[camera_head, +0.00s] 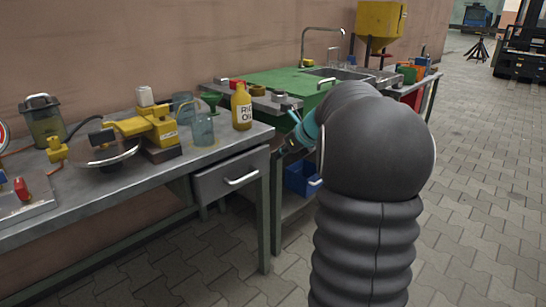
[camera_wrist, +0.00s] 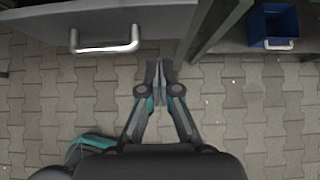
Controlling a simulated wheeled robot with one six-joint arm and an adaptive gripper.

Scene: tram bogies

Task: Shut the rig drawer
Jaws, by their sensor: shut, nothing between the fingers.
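The drawer (camera_head: 215,185) is a grey metal box under the right end of the workbench, with a pale bar handle (camera_head: 241,180) on its front. I cannot tell for sure how far it stands out from the bench. In the wrist view the drawer (camera_wrist: 165,22) is at the upper left, and its handle (camera_wrist: 105,47) shows clearly. My gripper (camera_wrist: 159,66) is shut and empty, its fingertips over the paved floor, to the right of the handle and apart from it. In the head view my dark arm hides most of the gripper.
The workbench (camera_head: 120,192) carries a yellow device (camera_head: 150,125), a glass jar (camera_head: 203,131) and a yellow oil bottle (camera_head: 241,108). A blue bin (camera_head: 300,178) stands on a low shelf to the right, under a green-topped sink unit (camera_head: 270,80). Paved floor (camera_head: 475,200) is free at the right.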

